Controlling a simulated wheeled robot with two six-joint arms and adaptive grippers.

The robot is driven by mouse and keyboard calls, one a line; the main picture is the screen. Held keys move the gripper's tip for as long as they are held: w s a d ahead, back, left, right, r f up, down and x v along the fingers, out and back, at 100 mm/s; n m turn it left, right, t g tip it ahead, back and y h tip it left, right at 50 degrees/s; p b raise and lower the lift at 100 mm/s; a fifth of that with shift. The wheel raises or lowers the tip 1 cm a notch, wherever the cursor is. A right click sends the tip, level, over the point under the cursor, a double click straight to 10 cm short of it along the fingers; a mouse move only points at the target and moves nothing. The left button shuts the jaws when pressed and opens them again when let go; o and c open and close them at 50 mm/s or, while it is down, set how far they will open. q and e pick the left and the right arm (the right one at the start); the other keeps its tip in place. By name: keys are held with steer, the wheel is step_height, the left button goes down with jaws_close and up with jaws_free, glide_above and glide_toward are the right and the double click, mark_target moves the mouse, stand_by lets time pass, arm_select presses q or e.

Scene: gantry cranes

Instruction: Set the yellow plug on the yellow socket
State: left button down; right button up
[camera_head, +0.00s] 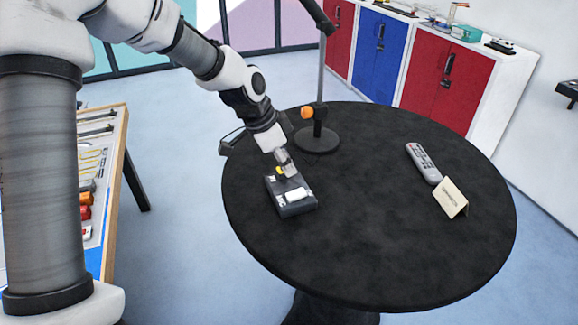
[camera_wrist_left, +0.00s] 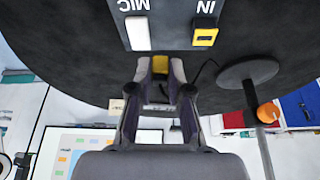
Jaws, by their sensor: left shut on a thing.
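A dark box (camera_head: 291,209) lies on the left part of the round black table. In the left wrist view its top carries upside-down "MIC" and "IN" labels, a white block (camera_wrist_left: 137,33) under "MIC" and the yellow socket (camera_wrist_left: 205,37) under "IN". My left gripper (camera_head: 287,168) is at the box's far side in the head view. It is shut on the yellow plug (camera_wrist_left: 160,64), which shows between its fingers (camera_wrist_left: 160,72). The plug is apart from the socket in the wrist picture. The plug's lower end is hard to make out. My right gripper is out of view.
A stand with an orange knob (camera_head: 307,112) rises from a round base (camera_head: 316,140) just behind the gripper. A remote (camera_head: 423,163) and a folded card (camera_head: 451,199) lie to the right. The table's front and middle (camera_head: 370,240) are clear.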

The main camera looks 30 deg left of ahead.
mark_target(280, 170)
arm_select(q)
steer(key=shift+w+a+r, duration=0.15)
steer(key=shift+w+a, duration=0.2)
steer(key=shift+a, duration=0.3)
steer(key=shift+w+a+r, duration=0.1)
steer(key=shift+w+a, duration=0.3)
steer(key=shift+a, duration=0.3)
steer(key=shift+w+a+r, duration=0.15)
steer(key=shift+w+a, duration=0.2)
steer(key=shift+a, duration=0.3)
steer(key=shift+w, duration=0.1)
steer(key=shift+w, duration=0.5)
steer(key=shift+f+b, duration=0.7)
steer(key=shift+f, duration=0.7)
steer(key=shift+f, duration=0.5)
stand_by(1.8)
steer(key=c, duration=0.5)
jaws_free()
steer(key=shift+c, duration=0.2)
